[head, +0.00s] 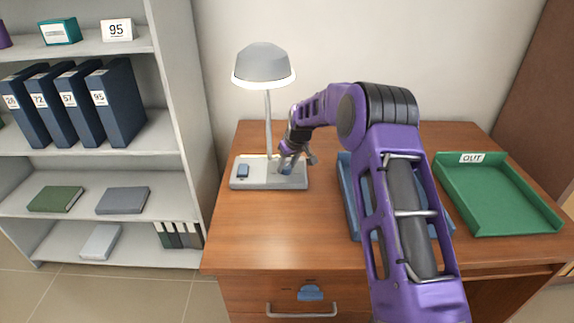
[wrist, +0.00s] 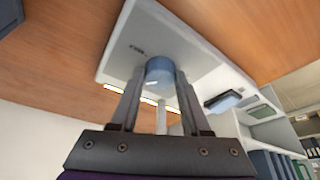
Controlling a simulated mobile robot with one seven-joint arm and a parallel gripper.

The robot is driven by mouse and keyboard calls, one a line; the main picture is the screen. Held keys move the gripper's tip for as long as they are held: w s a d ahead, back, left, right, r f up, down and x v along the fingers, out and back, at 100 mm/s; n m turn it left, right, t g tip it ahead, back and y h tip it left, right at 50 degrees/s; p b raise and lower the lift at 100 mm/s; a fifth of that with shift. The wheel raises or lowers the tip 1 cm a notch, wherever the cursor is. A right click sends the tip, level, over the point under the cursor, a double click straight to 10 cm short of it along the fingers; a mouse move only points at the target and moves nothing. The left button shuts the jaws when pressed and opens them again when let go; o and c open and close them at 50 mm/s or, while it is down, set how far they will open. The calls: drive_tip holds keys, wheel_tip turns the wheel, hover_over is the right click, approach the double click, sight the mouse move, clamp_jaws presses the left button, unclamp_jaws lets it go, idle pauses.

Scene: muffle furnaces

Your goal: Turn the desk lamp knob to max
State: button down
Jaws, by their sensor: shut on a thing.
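The desk lamp (head: 264,66) has a grey shade with a lit white rim and a thin post. It stands on a pale rectangular base (head: 241,184) at the back left of the desk. A blue round knob (wrist: 160,72) sits on the base in the wrist view, with small dark lettering beside it. My gripper (head: 287,168) reaches down onto the right part of the base. In the wrist view my gripper (wrist: 160,88) has its two fingers shut on either side of the knob. The knob's setting cannot be read.
A blue tray (head: 347,200) lies partly hidden behind my arm. A green tray (head: 480,222) labelled OUT is on the right. A shelf with binders (head: 125,100) stands left of the desk. The desk front left (head: 260,235) is clear.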

drive_tip(key=shift+m, duration=0.3)
drive_tip(key=shift+a+m+t+h+b, duration=0.25)
drive_tip(key=shift+m+h+b, duration=0.2)
drive_tip(key=shift+m, duration=0.75)
drive_tip(key=m+h, duration=0.1)
drive_tip(key=m, duration=0.2)
drive_tip(key=shift+a+m+h, duration=0.1)
drive_tip(key=shift+m+h, duration=0.25)
drive_tip(key=shift+m, duration=0.05)
drive_tip(key=m+h, duration=0.1)
drive_tip(key=m, duration=0.4)
drive_tip(key=shift+a+h, duration=0.1)
drive_tip(key=shift+h, duration=0.3)
drive_tip(key=shift+m, duration=0.3)
drive_tip(key=shift+c, duration=1.9)
unclamp_jaws()
